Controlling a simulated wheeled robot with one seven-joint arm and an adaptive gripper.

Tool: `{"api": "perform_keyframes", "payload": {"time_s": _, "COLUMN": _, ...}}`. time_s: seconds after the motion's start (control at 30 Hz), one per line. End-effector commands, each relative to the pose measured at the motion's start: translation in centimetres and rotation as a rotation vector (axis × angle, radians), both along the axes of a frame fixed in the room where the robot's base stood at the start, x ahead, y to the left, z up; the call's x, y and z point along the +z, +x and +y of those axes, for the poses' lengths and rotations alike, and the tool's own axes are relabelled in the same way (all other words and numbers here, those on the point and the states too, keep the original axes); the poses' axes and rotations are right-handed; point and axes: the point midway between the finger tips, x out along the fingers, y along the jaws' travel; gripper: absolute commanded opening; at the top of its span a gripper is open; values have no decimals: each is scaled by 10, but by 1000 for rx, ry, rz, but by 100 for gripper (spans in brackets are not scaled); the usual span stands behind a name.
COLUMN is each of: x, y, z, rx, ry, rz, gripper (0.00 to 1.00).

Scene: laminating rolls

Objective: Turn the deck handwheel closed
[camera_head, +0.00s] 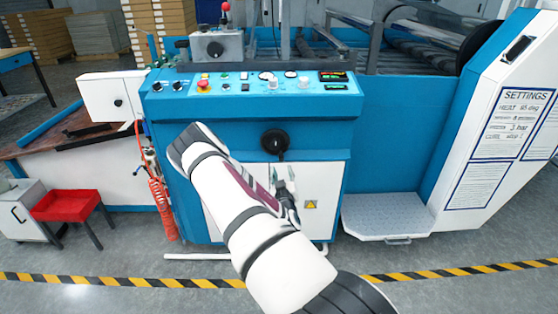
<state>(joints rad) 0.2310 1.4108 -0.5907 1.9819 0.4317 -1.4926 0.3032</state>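A round black handwheel (274,140) sits on the blue front of the machine, below the control panel and above white cabinet doors. A short dark piece shows at its lower edge, perhaps its handle. My gripper (284,174) is just below the handwheel, in front of the white doors, fingers pointing up. Its two fingertips look apart with nothing between them. The fingertips appear a little short of the wheel, but I cannot tell the depth gap. A smaller black knob (214,49) is on a grey box on top of the machine.
The control panel (250,84) carries buttons and a red emergency stop (204,84). A metal step (388,215) stands low at the right, beside a white settings panel (500,130). A coiled orange hose (163,208) hangs left. A red tray (66,205) stands farther left.

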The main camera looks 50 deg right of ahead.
Motion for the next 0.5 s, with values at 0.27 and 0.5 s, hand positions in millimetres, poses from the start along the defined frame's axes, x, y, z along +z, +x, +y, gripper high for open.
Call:
{"api": "perform_keyframes", "payload": {"time_s": 0.27, "x": -1, "y": 37, "z": -42, "rx": 0, "ry": 0, "rz": -3, "gripper": 38}}
{"api": "perform_keyframes", "payload": {"time_s": 0.5, "x": -1, "y": 59, "z": -68, "rx": 0, "ry": 1, "rz": 0, "gripper": 38}}
